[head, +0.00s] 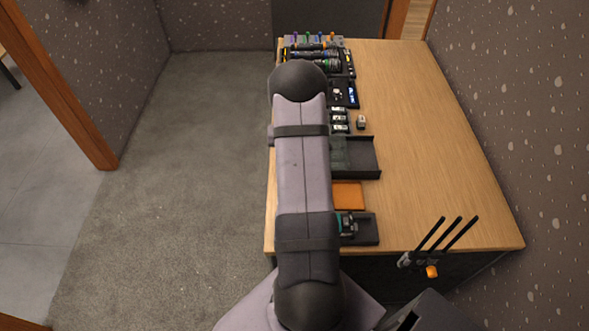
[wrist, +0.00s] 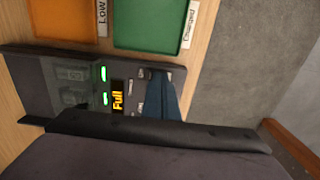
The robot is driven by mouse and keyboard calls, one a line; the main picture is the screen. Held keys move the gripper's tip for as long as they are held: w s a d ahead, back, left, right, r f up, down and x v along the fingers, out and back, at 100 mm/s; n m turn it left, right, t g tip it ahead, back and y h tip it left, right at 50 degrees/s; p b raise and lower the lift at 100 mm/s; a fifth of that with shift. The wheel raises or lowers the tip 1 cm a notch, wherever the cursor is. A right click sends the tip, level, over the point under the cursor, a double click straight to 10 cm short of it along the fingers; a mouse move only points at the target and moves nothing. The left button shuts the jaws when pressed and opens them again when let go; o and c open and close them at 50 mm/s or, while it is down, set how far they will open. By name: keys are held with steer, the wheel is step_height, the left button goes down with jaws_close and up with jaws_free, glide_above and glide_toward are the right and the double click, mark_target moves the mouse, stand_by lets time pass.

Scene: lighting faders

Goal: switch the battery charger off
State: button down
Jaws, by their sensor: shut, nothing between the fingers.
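The battery charger (wrist: 88,66) is a dark flat unit in the wrist view, with batteries under a clear cover on its left side. Two green lights (wrist: 104,86) glow, and the small display (wrist: 117,97) reads "Full" in yellow. My gripper (wrist: 160,78) is shut and empty. Its blue-grey fingers lie over the control panel right of the display, hiding part of it, including most of any switch there. I cannot tell whether the tips touch. In the head view the charger (head: 363,158) shows partly beside my arm, which hides my gripper.
In the wrist view an orange tray (wrist: 66,18) labelled "Low" and a green tray (wrist: 150,22) labelled "Charged" lie beside the charger. The head view shows other devices along the table's left edge. The table's right part (head: 425,140) is clear.

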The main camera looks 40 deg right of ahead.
steer(key=shift+f, duration=0.2)
step_height(320, 180, up, 7)
steer(key=p, duration=0.5)
stand_by(0.6)
stand_by(0.4)
